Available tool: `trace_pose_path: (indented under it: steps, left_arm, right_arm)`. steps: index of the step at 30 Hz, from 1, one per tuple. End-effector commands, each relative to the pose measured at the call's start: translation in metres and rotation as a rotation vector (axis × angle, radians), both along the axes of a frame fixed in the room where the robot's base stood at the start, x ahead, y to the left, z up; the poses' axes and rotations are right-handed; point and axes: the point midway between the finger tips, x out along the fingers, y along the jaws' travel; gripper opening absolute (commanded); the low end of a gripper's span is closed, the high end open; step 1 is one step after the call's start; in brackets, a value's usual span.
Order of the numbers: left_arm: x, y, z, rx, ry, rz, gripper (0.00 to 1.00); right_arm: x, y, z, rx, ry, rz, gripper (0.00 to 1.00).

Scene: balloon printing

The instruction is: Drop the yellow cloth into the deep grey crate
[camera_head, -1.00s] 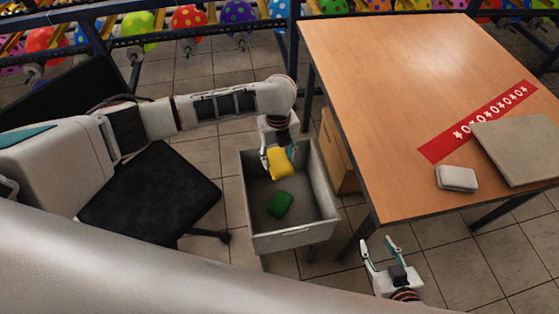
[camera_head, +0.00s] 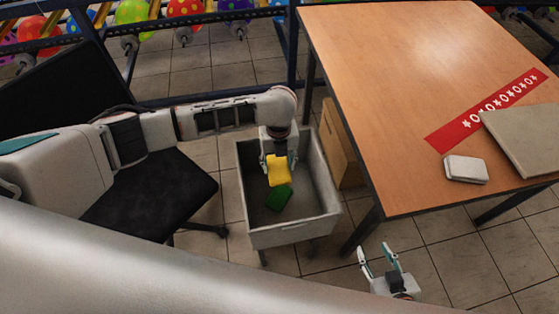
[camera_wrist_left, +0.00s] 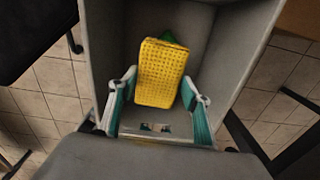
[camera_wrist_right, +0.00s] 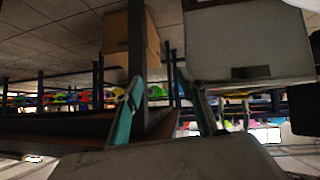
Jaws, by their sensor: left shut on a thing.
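The yellow cloth (camera_head: 279,172) is a textured block-like piece held between the fingers of my left gripper (camera_head: 277,162). It hangs within the opening of the deep grey crate (camera_head: 292,235). In the left wrist view the yellow cloth (camera_wrist_left: 160,75) sits between both fingers, with the crate walls around it. A green cloth (camera_head: 279,199) lies on the crate floor, just below the yellow one in the head view and mostly hidden behind it in the wrist view. My right gripper (camera_head: 374,253) is open and empty, near the bottom of the head view.
A wooden table (camera_head: 400,90) stands to the right, bearing a red strip (camera_head: 485,112), a white block (camera_head: 466,169) and a grey board (camera_head: 525,135). A cardboard box (camera_head: 341,150) stands between crate and table. A black chair (camera_head: 150,195) is left of the crate.

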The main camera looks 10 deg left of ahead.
Motion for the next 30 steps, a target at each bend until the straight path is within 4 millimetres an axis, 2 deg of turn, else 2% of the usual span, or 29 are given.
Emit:
trace_pose_path:
  steps: [2,11,12,14,25,30]
  left_arm:
    - [0.0,0.0,-0.009,0.0,0.002,0.0,0.3]
    - [0.001,0.0,-0.006,0.0,-0.002,0.001,0.3]
    - [0.001,0.0,-0.006,0.0,-0.002,0.001,0.53]
    - [0.001,0.0,-0.007,0.0,-0.002,0.001,0.67]
    - [0.001,0.0,-0.005,-0.001,-0.001,0.001,0.67]
    - [0.001,0.0,0.012,-0.002,-0.004,-0.001,0.67]
  right_arm:
    - [0.002,-0.002,-0.003,-0.006,-0.005,0.0,0.4]
    - [0.015,-0.006,0.01,-0.011,-0.036,-0.005,0.4]
    - [0.015,-0.006,0.01,-0.011,-0.036,-0.005,0.4]
    - [0.015,-0.006,0.009,-0.011,-0.036,-0.005,0.4]
    - [0.007,-0.004,0.002,-0.013,-0.019,0.003,0.4]
    - [0.008,-0.004,0.003,-0.012,-0.021,0.001,0.4]
